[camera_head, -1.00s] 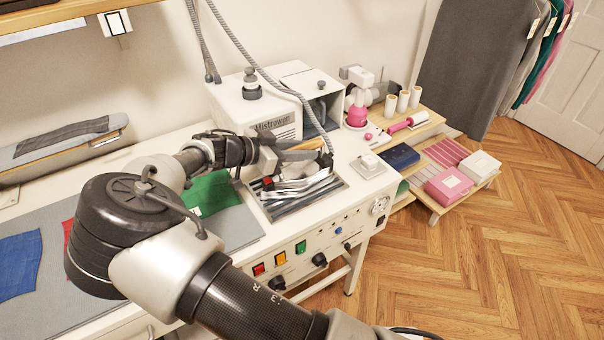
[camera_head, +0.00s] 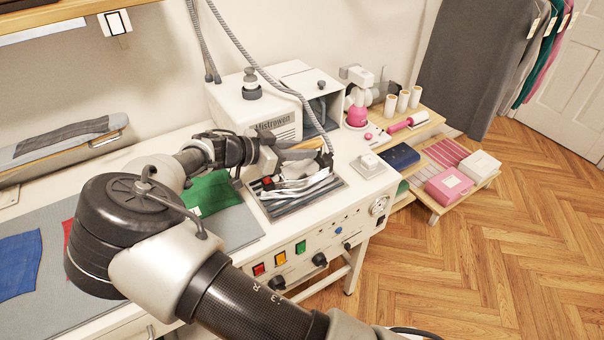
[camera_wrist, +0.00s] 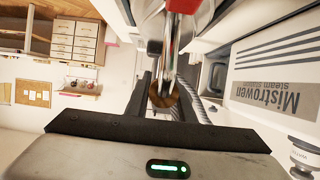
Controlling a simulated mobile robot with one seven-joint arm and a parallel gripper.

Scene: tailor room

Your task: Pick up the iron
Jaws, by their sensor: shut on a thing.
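The iron (camera_head: 297,183) is a pale, silvery body with a red part at its left end and a tan handle. In the head view it is over the dark slatted rest on the white steam station. My gripper (camera_head: 272,160) reaches it from the left and is shut on it. In the wrist view the round brown handle end (camera_wrist: 163,96) and a red and silver part of the iron show between the dark fingers of my gripper (camera_wrist: 166,90). I cannot tell whether the iron touches the rest.
The steam station (camera_head: 275,122) stands right behind the iron, with a grey hose hanging down to it. A green cloth (camera_head: 208,192) lies left of the rest. A low shelf with pink and white boxes (camera_head: 449,184) stands to the right. The floor on the right is clear.

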